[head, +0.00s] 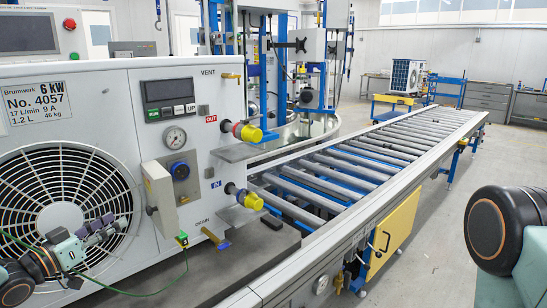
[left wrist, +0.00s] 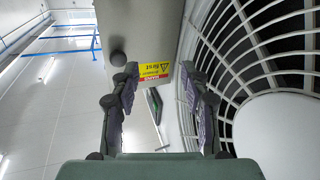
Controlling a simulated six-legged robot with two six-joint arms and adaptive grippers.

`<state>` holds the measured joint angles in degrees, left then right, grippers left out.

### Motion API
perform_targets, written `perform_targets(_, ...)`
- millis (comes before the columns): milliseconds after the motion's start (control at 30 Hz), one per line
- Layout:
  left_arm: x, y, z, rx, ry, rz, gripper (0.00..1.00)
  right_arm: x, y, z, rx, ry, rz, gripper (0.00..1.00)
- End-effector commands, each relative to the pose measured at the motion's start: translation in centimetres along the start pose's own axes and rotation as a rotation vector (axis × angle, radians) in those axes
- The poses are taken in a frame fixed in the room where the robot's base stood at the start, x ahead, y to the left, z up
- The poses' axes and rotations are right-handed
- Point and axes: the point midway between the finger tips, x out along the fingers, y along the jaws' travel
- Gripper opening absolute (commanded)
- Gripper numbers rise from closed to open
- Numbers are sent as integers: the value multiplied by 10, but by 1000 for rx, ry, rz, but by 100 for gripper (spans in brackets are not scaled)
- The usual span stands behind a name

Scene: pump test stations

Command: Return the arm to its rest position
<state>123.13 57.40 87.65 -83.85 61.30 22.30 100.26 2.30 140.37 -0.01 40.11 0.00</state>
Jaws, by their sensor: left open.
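My left gripper (head: 104,229) is at the lower left of the head view, in front of the fan grille (head: 62,195) of the white pump unit (head: 120,85). Its jaws are apart with nothing between them. In the left wrist view my left gripper (left wrist: 160,85) shows two spread fingers, with the grille (left wrist: 240,60) to the right. Beyond the fingertips is a grey box (left wrist: 140,20) with a yellow and red label. A part of my right arm (head: 505,235) stands at the lower right of the head view. Its gripper is out of view.
A small beige box (head: 160,195) juts from the unit close to my left gripper. Yellow-capped fittings (head: 248,133) stick out at the unit's right. A green cable (head: 150,293) hangs below. A roller conveyor (head: 350,165) runs back right. Floor at the right is clear.

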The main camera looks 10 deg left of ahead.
Motion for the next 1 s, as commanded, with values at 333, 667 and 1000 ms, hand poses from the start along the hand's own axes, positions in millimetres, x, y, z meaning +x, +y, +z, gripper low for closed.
perform_targets(333, 4, 100, 137, -266, -402, -230, 46, 0, 0, 0, 0, 0, 0, 60)
perform_targets(667, -117, 225, 262, -381, -977, -390, 46, 0, 0, 0, 0, 0, 0, 60)
perform_targets(1000, -283, 318, 296, -304, -1483, -469, 46, 0, 0, 0, 0, 0, 0, 60)
